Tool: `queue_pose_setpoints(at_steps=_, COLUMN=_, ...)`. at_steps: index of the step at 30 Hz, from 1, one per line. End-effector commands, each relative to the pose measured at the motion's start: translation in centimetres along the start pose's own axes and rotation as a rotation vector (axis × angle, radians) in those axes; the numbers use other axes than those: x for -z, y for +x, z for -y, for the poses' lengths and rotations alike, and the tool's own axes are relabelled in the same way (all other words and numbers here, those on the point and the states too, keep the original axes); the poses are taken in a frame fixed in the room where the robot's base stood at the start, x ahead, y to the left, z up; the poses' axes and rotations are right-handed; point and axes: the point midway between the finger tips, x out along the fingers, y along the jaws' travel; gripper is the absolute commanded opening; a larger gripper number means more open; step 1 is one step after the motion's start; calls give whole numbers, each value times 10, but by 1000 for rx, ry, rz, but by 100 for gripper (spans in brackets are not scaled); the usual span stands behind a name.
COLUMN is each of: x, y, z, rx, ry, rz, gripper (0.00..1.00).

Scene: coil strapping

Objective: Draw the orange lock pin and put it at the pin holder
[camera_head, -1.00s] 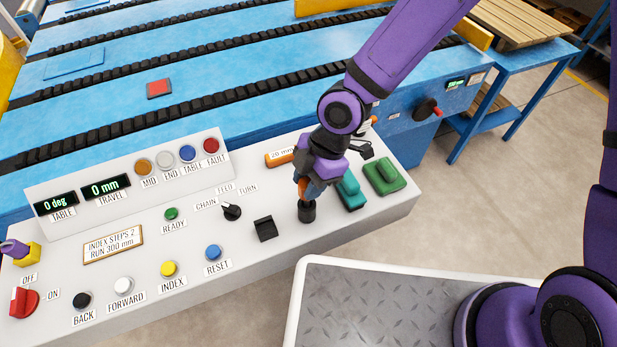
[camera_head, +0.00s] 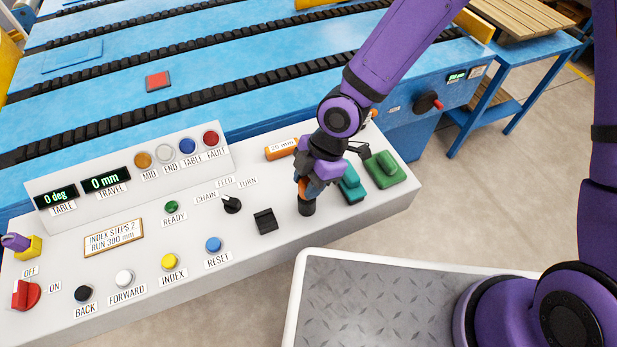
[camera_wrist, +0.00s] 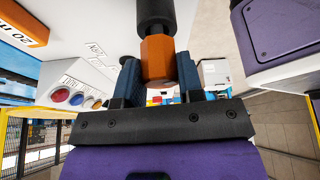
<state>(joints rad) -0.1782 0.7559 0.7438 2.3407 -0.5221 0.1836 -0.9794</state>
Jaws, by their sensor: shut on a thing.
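My gripper (camera_head: 308,186) is over the right part of the grey control panel (camera_head: 232,262), with its blue fingers pointing down. It is shut on an orange piece, the lock pin (camera_head: 301,187). In the wrist view the orange lock pin (camera_wrist: 158,62) shows between the two blue fingers. A black cylinder (camera_head: 306,207) stands on the panel directly below the pin, and it also shows in the wrist view (camera_wrist: 156,14). The pin's end meets this cylinder; I cannot tell how deep it sits in it. No label on the cylinder is visible, so I cannot tell if it is the pin holder.
Right of my gripper are a teal block (camera_head: 351,184) and a green block (camera_head: 384,169). Behind it lies an orange 20 mm block (camera_head: 281,148). A black block (camera_head: 265,221) and a selector knob (camera_head: 232,204) are to the left. The blue conveyor (camera_head: 215,85) lies behind the panel.

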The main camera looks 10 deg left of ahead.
Motion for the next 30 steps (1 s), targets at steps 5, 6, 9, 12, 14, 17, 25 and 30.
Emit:
queue_pose_setpoints(at_steps=5, x=-2, y=4, z=0, rx=0, ry=0, rz=1, gripper=0)
queue_pose_setpoints(at_steps=6, x=-2, y=5, z=0, rx=1, ry=0, rz=1, gripper=0)
queue_pose_setpoints(at_steps=9, x=-3, y=8, z=0, rx=1, ry=-1, rz=1, gripper=0)
queue_pose_setpoints(at_steps=12, x=-4, y=10, z=0, rx=1, ry=-1, rz=1, gripper=0)
queue_pose_setpoints(at_steps=14, x=-5, y=11, z=0, rx=0, ry=0, rz=1, gripper=0)
queue_pose_setpoints(at_steps=17, x=-5, y=12, z=0, rx=0, ry=0, rz=1, gripper=51)
queue_pose_setpoints(at_steps=25, x=-5, y=12, z=0, rx=0, ry=0, rz=1, gripper=64)
queue_pose_setpoints(at_steps=30, x=-5, y=8, z=0, rx=0, ry=0, rz=0, gripper=64)
